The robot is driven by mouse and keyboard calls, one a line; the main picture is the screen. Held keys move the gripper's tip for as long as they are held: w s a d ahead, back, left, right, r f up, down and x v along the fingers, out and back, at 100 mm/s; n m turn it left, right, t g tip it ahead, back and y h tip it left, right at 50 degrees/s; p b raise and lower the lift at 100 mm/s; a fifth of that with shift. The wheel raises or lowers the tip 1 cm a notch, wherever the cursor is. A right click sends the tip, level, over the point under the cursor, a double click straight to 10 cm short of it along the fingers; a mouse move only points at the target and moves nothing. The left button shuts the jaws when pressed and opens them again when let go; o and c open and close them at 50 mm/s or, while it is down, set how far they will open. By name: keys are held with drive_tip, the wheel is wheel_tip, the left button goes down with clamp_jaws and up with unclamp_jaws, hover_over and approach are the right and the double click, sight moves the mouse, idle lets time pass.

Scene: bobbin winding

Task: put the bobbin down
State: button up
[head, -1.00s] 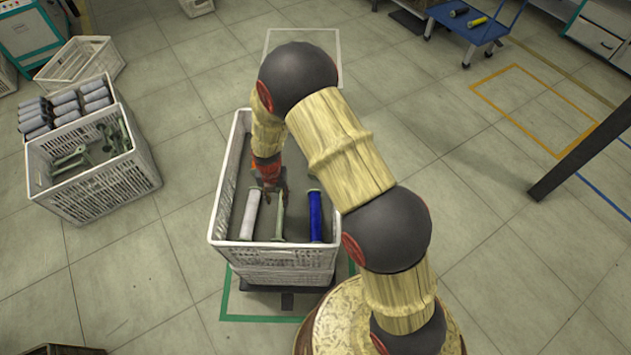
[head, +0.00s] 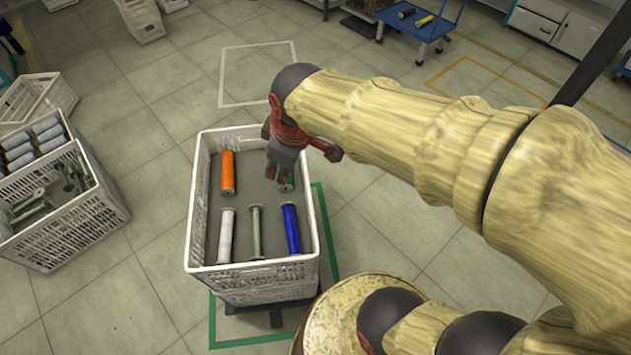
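My gripper (head: 282,182) points down over the back right part of the white crate (head: 190,215). A bobbin (head: 287,187) shows only as a green end at my fingertips; my fingers and hand hide the rest of it. I cannot tell whether the fingers are closed on it or apart, or whether it rests on the crate's grey floor.
In the crate lie an orange bobbin (head: 228,173) at the back left and, along the front, a white bobbin (head: 225,236), a bare green one (head: 256,232) and a blue one (head: 292,229). Another crate (head: 75,235) with bobbins stands at the left. Crate floor between the orange bobbin and my gripper is clear.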

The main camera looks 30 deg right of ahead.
drive_tip(key=s+d+r+m+t, duration=0.1)
drive_tip(key=s+r+m, duration=0.3)
drive_tip(key=s+m, duration=0.4)
drive_tip(key=s+d, duration=0.1)
drive_tip(key=s, duration=0.1)
drive_tip(key=shift+s, duration=0.3)
